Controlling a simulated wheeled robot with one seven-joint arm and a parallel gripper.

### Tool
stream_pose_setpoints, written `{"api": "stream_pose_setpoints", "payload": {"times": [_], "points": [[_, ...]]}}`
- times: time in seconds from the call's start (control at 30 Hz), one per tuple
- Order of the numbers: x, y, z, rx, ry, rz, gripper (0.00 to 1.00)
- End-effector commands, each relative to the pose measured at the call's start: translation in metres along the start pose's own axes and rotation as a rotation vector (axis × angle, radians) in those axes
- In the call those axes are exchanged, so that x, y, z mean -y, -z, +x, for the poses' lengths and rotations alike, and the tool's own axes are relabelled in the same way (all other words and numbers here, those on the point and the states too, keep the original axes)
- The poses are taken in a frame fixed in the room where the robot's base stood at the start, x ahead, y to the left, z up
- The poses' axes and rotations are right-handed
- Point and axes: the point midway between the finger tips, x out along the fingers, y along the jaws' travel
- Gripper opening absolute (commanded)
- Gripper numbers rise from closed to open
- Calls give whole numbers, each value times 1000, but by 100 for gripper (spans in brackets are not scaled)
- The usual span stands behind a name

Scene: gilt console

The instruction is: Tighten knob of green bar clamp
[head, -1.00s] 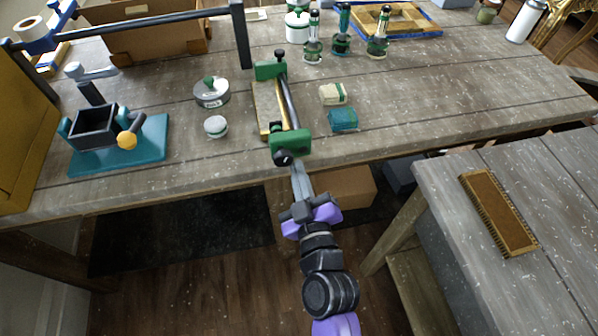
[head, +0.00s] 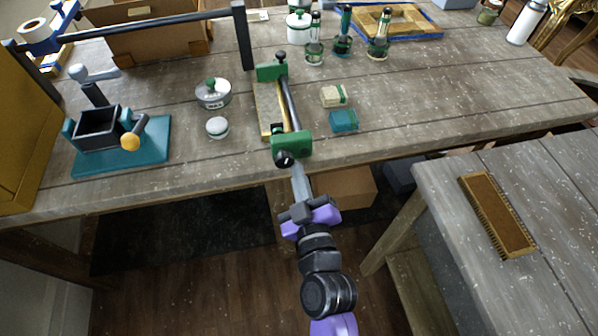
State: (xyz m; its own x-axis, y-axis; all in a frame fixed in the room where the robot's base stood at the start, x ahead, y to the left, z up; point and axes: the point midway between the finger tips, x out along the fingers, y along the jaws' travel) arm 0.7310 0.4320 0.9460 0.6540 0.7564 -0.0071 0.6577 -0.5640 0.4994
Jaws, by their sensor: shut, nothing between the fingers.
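The green bar clamp (head: 290,145) lies on the wooden table, with a dark bar running from a near green jaw to a far green jaw at the back. A black knob (head: 284,159) is on the clamp's near end, by the table's front edge. My gripper (head: 296,170) points up at this knob from below in the picture. Its fingers are shut together, with nothing seen between them, and the tips are at or just short of the knob. I cannot tell whether they touch it.
A teal vise-like fixture (head: 122,146) stands at left. A tin (head: 213,93), a small white-lidded jar (head: 217,127), a beige block (head: 333,95) and a teal block (head: 343,121) lie near the clamp. Several bottles stand behind. A brush (head: 498,214) lies on the right table.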

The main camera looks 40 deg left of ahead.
Motion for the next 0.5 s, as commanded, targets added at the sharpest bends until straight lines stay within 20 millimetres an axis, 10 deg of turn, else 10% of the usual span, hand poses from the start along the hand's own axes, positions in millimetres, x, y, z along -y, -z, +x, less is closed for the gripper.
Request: {"api": "stream_pose_setpoints", "payload": {"times": [0.5], "points": [[7,14,3,-24,5,2,0]]}}
